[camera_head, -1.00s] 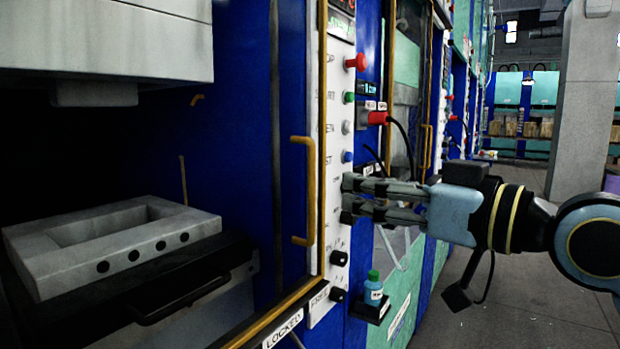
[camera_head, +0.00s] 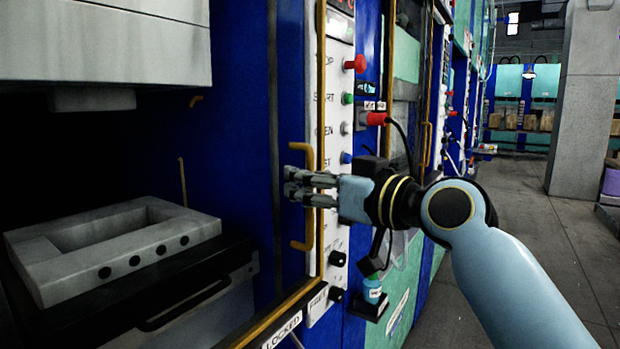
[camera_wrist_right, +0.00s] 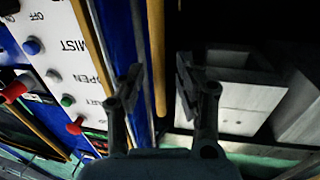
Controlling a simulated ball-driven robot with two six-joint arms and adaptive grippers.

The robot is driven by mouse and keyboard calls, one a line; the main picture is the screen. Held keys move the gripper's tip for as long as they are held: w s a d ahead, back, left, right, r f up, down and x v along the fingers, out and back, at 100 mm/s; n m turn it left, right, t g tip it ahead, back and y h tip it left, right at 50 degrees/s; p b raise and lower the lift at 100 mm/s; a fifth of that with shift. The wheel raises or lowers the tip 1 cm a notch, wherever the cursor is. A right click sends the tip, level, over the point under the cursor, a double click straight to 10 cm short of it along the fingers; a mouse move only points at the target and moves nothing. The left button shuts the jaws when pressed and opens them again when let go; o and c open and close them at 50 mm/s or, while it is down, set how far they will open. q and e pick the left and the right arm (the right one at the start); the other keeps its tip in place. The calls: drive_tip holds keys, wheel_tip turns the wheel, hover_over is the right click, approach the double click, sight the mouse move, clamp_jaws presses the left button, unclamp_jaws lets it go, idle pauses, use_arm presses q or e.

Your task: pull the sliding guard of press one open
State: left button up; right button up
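The near press has a yellow-framed sliding guard (camera_head: 322,60) with a yellow bar handle (camera_head: 302,242) standing upright on it. My right gripper (camera_head: 296,186) is at the middle of this handle in the head view, its fingers covering part of it. In the right wrist view my right gripper (camera_wrist_right: 158,84) is open, with a finger on each side of the yellow handle (camera_wrist_right: 157,60). There is a gap between the handle and each finger, so it is not gripped. My left gripper is not in view.
A white control panel (camera_head: 336,110) with coloured buttons and knobs stands just right of the handle. A red plug (camera_head: 374,118) with a black cable and a small bottle on a shelf (camera_head: 372,308) are near my right arm. A grey mould block (camera_head: 120,245) sits inside the press. The aisle floor (camera_head: 530,240) is clear.

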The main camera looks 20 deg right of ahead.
clamp_jaws()
drive_tip(key=shift+a+f, duration=0.1)
idle(0.6)
